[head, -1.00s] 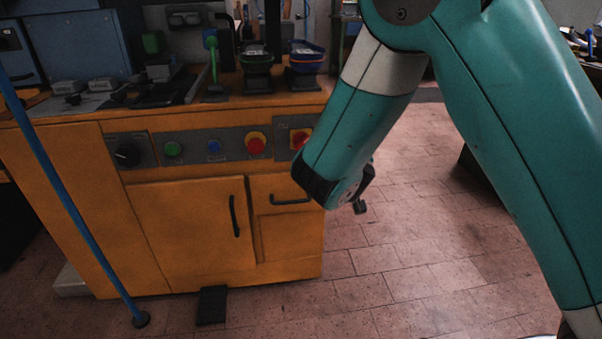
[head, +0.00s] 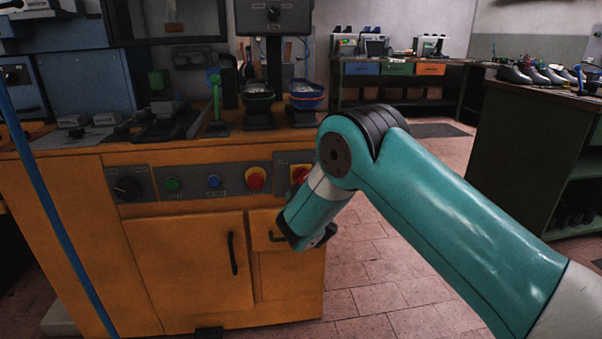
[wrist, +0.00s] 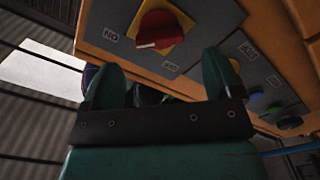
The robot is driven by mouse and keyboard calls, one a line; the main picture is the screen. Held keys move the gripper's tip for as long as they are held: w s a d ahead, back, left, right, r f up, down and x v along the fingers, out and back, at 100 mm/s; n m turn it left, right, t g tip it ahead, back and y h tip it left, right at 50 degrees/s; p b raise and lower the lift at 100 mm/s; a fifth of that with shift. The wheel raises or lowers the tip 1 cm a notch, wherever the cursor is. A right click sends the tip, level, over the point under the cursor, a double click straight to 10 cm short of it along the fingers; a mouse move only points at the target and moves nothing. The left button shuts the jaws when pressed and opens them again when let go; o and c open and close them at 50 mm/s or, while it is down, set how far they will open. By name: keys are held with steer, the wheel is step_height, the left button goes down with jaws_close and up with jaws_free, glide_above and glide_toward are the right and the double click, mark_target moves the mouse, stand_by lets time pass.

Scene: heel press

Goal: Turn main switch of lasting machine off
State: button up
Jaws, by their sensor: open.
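The main switch (head: 299,174) is a red rotary knob on a yellow plate, at the right end of the orange machine's front panel, partly covered by my arm in the head view. In the wrist view the red knob (wrist: 160,30) is at the top, just beyond my fingers. An ON label (wrist: 111,36) is left of it and another label, apparently OFF (wrist: 170,66), is below it. The knob's handle lies roughly sideways in that view. My gripper (wrist: 163,83) is open and empty, its two teal fingers apart and not visibly touching the knob. In the head view its fingertips are hidden.
Left along the panel are a red button on yellow (head: 255,179), a blue button (head: 214,182), a green button (head: 173,184) and a black dial (head: 127,186). A drawer handle (head: 276,237) is close to my wrist. Open floor (head: 385,275) lies right of the machine.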

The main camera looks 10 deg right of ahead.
mark_target(301, 178)
steer(key=w, duration=0.5)
steer(key=shift+w+d, duration=0.25)
steer(key=shift+w, duration=0.1)
steer(key=c, duration=0.9)
